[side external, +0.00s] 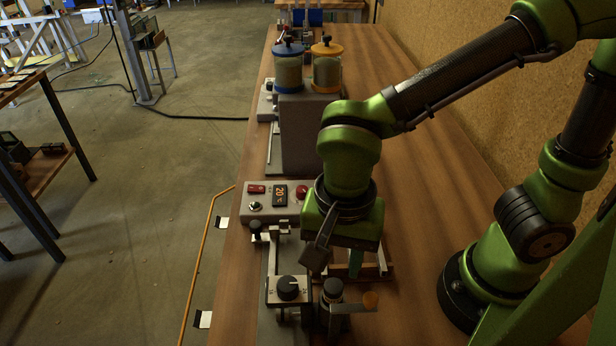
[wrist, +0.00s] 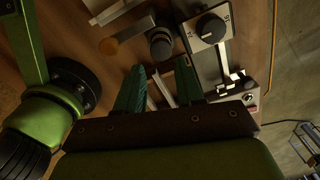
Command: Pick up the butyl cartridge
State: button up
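No thing in view carries a label naming it the butyl cartridge. A dark upright cylinder with a grey band (side external: 332,292) stands at the front of the bench and may be it; it also shows in the wrist view (wrist: 161,42). My gripper (wrist: 159,80) points down with its two teal fingers spread apart. The cylinder lies beyond the fingertips in the wrist view, outside the gap. A pale strip shows between the fingers. In the side view one teal finger (side external: 355,263) shows below my green wrist, behind the cylinder; the other is hidden.
A flat bracket with an amber disc (side external: 370,300) sits right beside the cylinder. A dial block (side external: 287,288) stands to its left. Behind is a control box (side external: 262,200) reading 20. Jars with blue (side external: 289,66) and yellow (side external: 327,68) lids stand farther back. Bench right of the jars is clear.

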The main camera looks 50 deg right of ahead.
aim_at(334, 286)
jog(key=f, duration=0.7)
jog(key=shift+a+f, duration=0.25)
jog(key=shift+f, duration=0.05)
grip_shut()
